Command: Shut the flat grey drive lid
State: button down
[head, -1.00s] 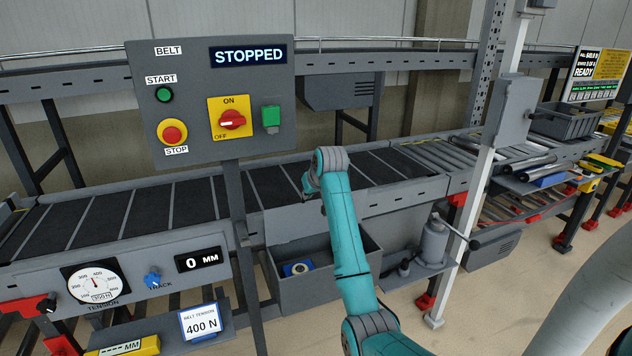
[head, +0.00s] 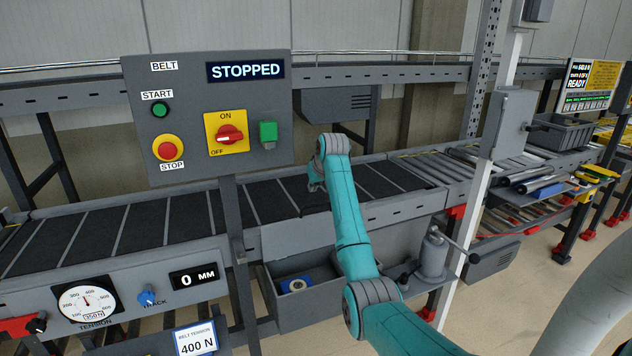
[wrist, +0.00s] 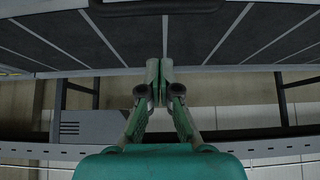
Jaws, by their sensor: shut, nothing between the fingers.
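The flat grey drive lid (head: 292,241) appears to stand raised along the conveyor's near side, behind the open drive box (head: 285,312). My arm hides part of it. Inside the box I see a blue part with a pale ring (head: 294,285). My gripper (head: 316,184) is above the belt, higher than the lid and apart from the box; its fingers are small and dark in the head view. In the wrist view my gripper (wrist: 160,66) shows its two fingertips together, with nothing between them. The lid cannot be made out in the wrist view.
The belt control panel (head: 207,115) on its post stands left of my arm. A grey jack-like device with a lever (head: 434,255) is right of the box, beside a pale upright post (head: 478,225). The belt (head: 150,225) is bare near my gripper.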

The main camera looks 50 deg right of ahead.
jog(key=shift+s+a+f, duration=0.35)
jog(key=shift+s+f, duration=0.15)
jog(key=shift+f, duration=0.3)
jog(key=shift+s+a+f, duration=0.3)
jog(key=shift+s+f, duration=0.2)
jog(key=shift+f, duration=0.25)
